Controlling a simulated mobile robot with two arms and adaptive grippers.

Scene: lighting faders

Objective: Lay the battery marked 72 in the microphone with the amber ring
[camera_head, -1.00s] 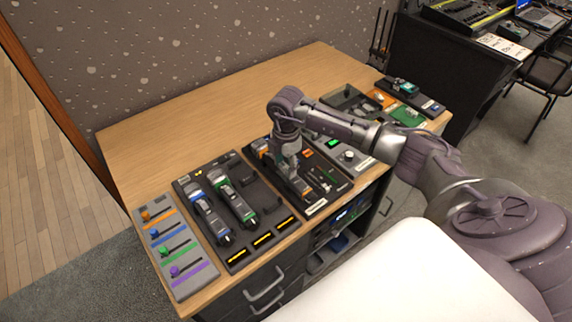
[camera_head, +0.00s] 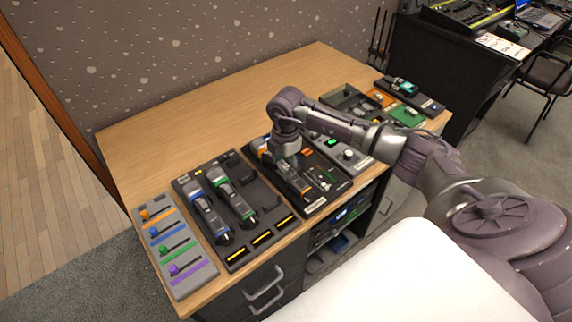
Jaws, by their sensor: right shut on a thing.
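A dark microphone with an amber ring (camera_head: 263,150) lies on a dark panel near the middle of the table. My right gripper (camera_head: 291,168) points down over this microphone's body, and its fingers and wrist hide much of it. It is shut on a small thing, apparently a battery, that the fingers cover. I cannot read a number on it, nor tell whether it touches the microphone. My left gripper is out of view.
Left of the gripper, a black dock holds a blue-ringed microphone (camera_head: 206,213) and a green-ringed microphone (camera_head: 233,201). A grey fader panel (camera_head: 170,247) is at the left. A knob panel (camera_head: 348,154) and trays (camera_head: 406,117) are at the right. The table's back (camera_head: 220,108) is clear.

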